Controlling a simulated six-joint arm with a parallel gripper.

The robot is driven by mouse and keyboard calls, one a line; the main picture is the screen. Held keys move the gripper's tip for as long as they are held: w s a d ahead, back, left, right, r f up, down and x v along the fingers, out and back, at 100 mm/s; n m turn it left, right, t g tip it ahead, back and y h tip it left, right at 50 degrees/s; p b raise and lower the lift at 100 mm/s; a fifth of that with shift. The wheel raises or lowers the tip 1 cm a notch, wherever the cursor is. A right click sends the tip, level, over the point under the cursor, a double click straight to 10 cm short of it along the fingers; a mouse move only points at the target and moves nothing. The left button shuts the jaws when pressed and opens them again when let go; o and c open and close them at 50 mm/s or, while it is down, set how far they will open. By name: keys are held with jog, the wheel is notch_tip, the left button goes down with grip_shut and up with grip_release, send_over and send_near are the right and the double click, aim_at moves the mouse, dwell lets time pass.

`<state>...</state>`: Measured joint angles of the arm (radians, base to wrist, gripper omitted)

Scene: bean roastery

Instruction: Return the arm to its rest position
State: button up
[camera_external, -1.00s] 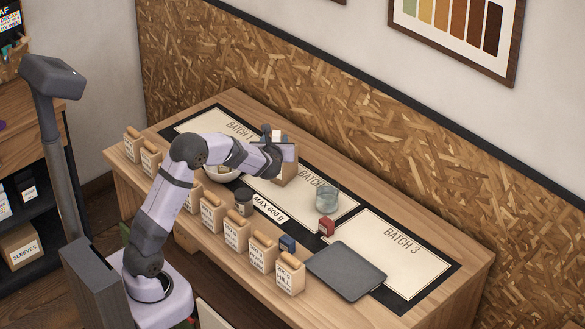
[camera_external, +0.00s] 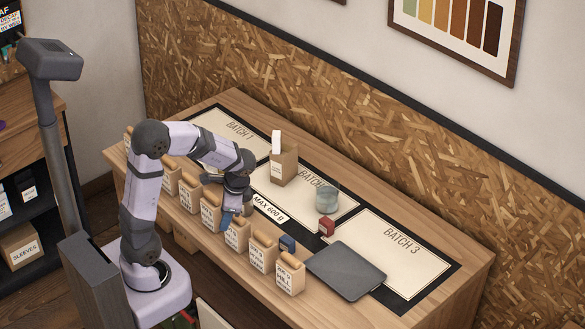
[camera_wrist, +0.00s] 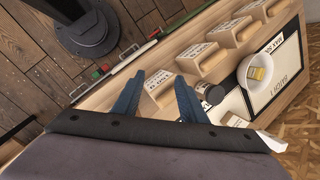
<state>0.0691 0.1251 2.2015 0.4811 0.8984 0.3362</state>
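My gripper (camera_external: 229,214) hangs low over the front row of labelled tan containers in the external view, near their middle. In the wrist view its two blue fingers (camera_wrist: 157,98) are spread apart with nothing visibly held; a tan container (camera_wrist: 160,88) shows beyond the gap. A brown paper bag (camera_external: 284,168) with a white upper part stands upright on the left part of the Batch 2 mat, apart from my gripper.
A glass cup (camera_external: 326,198), a red block (camera_external: 326,226), a blue block (camera_external: 288,243) and a dark tray (camera_external: 346,270) lie to the right. The Batch 3 mat (camera_external: 400,248) is mostly clear.

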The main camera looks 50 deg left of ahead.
jog(key=s+d+f+n+h+b, duration=0.4)
jog(key=s+d+f+n, duration=0.3)
jog(key=s+n, duration=0.1)
jog(key=shift+s+f, duration=0.2)
jog(key=shift+s, duration=0.6)
